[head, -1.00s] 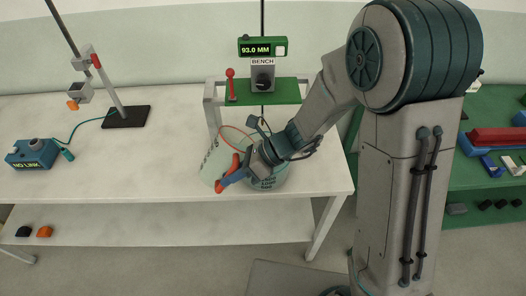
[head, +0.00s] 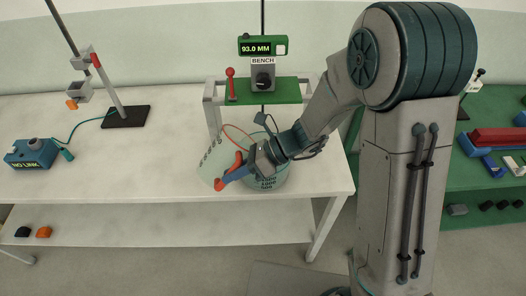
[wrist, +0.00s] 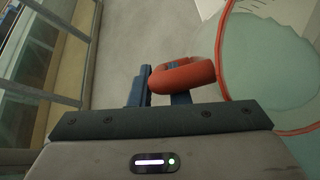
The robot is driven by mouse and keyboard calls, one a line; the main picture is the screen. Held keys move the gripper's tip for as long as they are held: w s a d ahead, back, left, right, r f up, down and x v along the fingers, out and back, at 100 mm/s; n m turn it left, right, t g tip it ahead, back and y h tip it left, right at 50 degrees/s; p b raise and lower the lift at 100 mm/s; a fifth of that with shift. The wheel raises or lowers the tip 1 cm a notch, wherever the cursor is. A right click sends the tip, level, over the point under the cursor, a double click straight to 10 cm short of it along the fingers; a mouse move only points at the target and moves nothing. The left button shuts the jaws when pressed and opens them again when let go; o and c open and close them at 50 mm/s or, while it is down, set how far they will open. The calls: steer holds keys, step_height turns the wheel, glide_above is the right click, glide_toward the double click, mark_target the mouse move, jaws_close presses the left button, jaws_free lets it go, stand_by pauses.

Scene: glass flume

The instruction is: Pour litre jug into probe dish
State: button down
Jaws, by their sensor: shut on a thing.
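The litre jug (head: 211,162) is pale and see-through, with scale marks and a thin red rim. In the head view it is tilted, its mouth toward the upper right. My gripper (head: 229,175) is shut on its red handle (wrist: 183,76), which shows between the blue fingers in the wrist view. The wrist view also shows part of the jug's rim (wrist: 223,62) and a pale green inside.
A gauge (head: 262,46) reading 93.0 MM stands over a green platform (head: 275,91) behind the jug. A red-knobbed lever (head: 230,85) is beside it. A blue NO LINK box (head: 32,153) and a clamp stand (head: 125,116) are farther left.

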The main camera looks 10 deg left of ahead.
steer(key=shift+w+d+g+y+b, duration=0.3)
steer(key=shift+g+y+b, duration=0.2)
steer(key=shift+y+b, duration=0.4)
stand_by(0.6)
steer(key=shift+w+d+r+m+g+y, duration=0.2)
steer(key=shift+r+g+y, duration=0.1)
steer(key=shift+r, duration=0.1)
steer(key=shift+w+d+r+m+g+y, duration=0.1)
steer(key=shift+d+r+g+y, duration=0.1)
steer(key=shift+r+y, duration=0.15)
stand_by(4.4)
